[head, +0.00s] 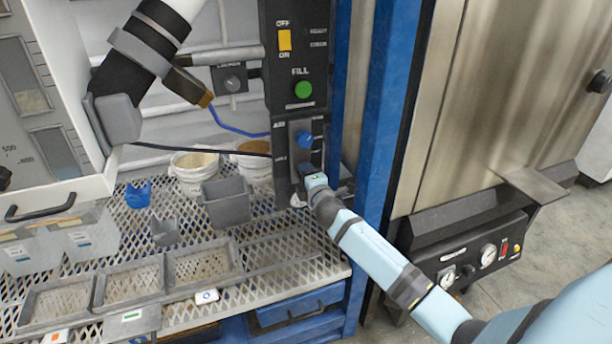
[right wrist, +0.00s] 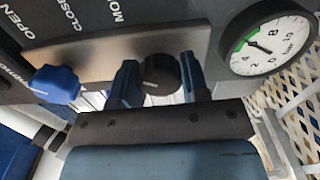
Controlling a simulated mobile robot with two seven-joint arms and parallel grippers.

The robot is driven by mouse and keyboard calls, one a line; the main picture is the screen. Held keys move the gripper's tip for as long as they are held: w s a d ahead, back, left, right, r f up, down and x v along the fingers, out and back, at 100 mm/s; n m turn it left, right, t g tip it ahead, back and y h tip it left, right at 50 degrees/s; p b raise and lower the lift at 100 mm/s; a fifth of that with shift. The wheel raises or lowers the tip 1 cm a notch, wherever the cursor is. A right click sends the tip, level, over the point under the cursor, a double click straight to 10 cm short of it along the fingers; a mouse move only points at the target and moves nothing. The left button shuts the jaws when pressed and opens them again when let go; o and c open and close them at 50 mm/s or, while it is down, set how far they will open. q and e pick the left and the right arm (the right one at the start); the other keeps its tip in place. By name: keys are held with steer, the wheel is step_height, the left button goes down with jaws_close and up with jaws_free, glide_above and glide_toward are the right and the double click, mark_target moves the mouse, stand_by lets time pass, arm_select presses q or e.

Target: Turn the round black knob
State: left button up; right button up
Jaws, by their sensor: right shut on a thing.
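The round black knob (right wrist: 160,75) sits on a metal plate of the control panel in the right wrist view. My right gripper (right wrist: 158,82) has one blue finger on each side of it and is shut on it. In the head view my right gripper (head: 307,172) is at the lower part of the dark panel (head: 283,98), where it hides the knob. A blue knob (head: 305,140) is just above it; it also shows in the right wrist view (right wrist: 55,83), left of the fingers. My left gripper is not in view.
A pressure gauge (right wrist: 268,43) is right of the knob. A green button (head: 303,90) and a yellow switch (head: 284,40) are higher on the panel. A blue post (head: 388,120) stands close right of it. White buckets (head: 194,175) and a grey bin (head: 227,204) stand on the mesh shelf left.

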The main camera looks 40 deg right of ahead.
steer(key=shift+d, duration=0.1)
steer(key=o, duration=0.9)
